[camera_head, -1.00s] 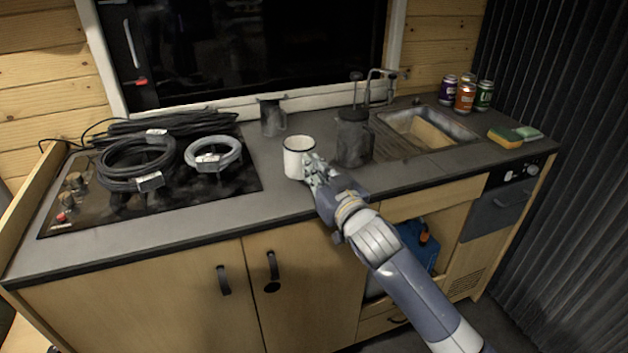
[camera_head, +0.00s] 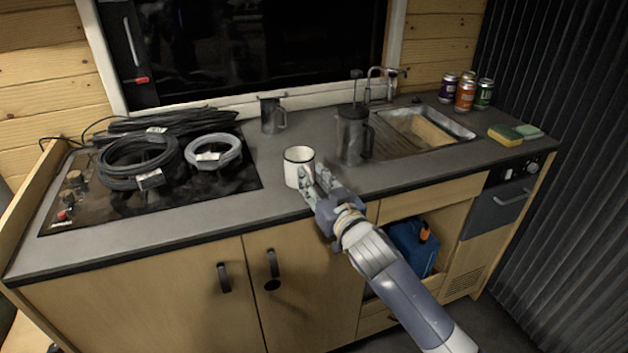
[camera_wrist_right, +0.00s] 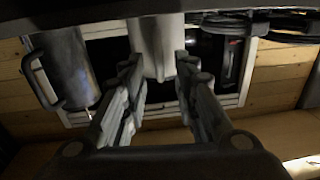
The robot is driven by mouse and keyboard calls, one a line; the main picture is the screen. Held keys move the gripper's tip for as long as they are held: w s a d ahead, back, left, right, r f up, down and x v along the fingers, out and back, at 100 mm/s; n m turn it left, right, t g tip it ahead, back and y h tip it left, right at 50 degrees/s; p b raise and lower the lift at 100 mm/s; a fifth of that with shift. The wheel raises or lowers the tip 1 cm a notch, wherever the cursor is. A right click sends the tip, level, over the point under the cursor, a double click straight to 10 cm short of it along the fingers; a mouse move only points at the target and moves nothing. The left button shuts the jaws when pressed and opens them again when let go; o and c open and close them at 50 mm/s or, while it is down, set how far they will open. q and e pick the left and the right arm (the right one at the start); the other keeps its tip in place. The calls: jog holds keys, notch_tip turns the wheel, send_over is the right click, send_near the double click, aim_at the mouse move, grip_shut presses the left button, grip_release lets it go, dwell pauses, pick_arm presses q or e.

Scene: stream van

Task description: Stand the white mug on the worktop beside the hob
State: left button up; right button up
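The white mug (camera_head: 293,174) with a dark rim stands upright on the grey worktop (camera_head: 250,212), to the right of the hob (camera_head: 72,217) and apart from it. My right gripper (camera_head: 317,176) is at the mug's front right side, with its fingers spread; one finger overlaps the mug's edge in the head view. In the right wrist view, the mug (camera_wrist_right: 157,42) shows in the gap between the two open fingertips. Whether a finger touches it I cannot tell. My left gripper is not in view.
Coiled cables (camera_head: 138,163) cover much of the hob. A dark French press (camera_head: 352,138) stands right of the mug, close to my gripper. A grey jug (camera_head: 270,116) is behind. The sink (camera_head: 428,127), several cans (camera_head: 465,95) and sponges (camera_head: 505,134) are at the right.

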jog(key=shift+r, duration=0.15)
jog(key=v, duration=1.2)
